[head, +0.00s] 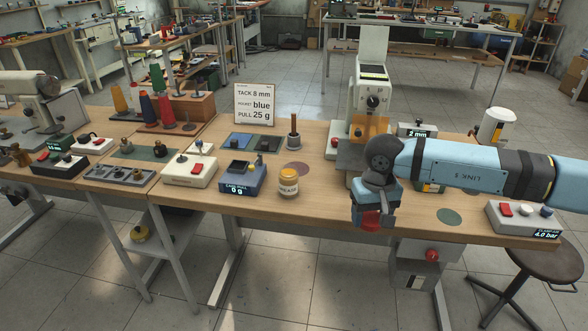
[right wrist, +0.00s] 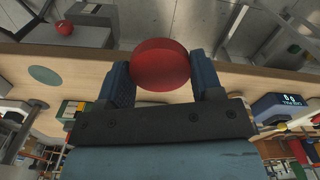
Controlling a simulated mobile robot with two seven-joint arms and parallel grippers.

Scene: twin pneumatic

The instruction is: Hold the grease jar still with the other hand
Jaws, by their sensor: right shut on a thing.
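A small white jar (head: 288,186) with an amber lid stands upright on the wooden table, near its front edge. Its label is only partly readable, so I cannot be sure it is the grease jar. My right gripper (head: 370,217) is to the right of this jar and apart from it, at the table's front edge. It is shut on a round red thing (right wrist: 161,65), which shows between the two fingers in the right wrist view. What the red thing belongs to is hidden. My left gripper is not in view, and no hand touches the jar.
A blue scale (head: 242,178) reading 0 g stands just left of the jar. A white control box (head: 189,170) is further left. A tall white machine (head: 371,95) stands behind my right gripper. A clamp-air box (head: 522,219) sits at the right end.

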